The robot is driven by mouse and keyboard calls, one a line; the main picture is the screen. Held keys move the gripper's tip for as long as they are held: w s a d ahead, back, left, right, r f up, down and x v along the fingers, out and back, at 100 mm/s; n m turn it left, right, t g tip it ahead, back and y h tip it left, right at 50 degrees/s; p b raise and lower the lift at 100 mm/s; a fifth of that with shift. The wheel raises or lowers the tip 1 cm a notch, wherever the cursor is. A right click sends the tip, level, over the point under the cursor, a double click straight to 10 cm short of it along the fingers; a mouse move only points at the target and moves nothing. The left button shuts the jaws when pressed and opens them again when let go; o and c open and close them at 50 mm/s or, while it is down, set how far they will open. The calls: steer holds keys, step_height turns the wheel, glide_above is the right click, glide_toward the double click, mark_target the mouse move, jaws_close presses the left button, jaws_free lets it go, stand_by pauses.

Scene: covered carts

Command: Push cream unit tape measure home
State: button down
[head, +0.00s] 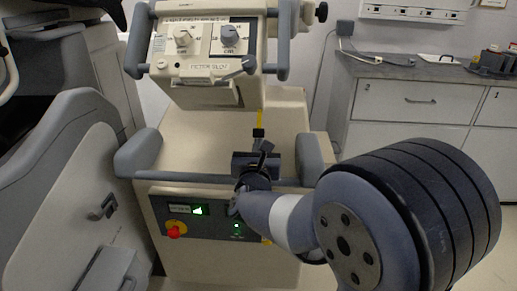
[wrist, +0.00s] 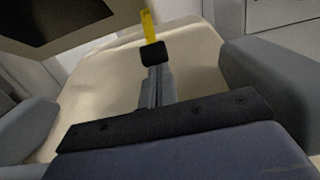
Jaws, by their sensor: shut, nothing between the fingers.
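The cream unit (head: 210,130) stands in the middle of the head view. Its tape measure shows as a yellow strip (head: 262,118) with a black end block (head: 258,132) over the unit's cream top. In the wrist view the yellow strip (wrist: 148,25) runs up from the black block (wrist: 153,53). My gripper (head: 263,147) is shut and empty, just in front of the block. In the wrist view my closed fingers (wrist: 154,74) point at the block and overlap its lower edge. I cannot tell whether they touch it.
Grey bumpers (head: 139,153) flank the cream top, with another on the right (head: 314,158). The control panel (head: 210,50) overhangs the back. A front panel (head: 205,218) carries a red knob (head: 176,230). A grey machine (head: 65,200) stands left, and a cabinet (head: 410,105) stands back right.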

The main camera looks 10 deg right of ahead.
mark_target(260, 133)
steer(key=w+r, duration=0.1)
steer(key=w+d+r, duration=0.1)
steer(key=w+r, duration=0.1)
steer(key=shift+r, duration=0.3)
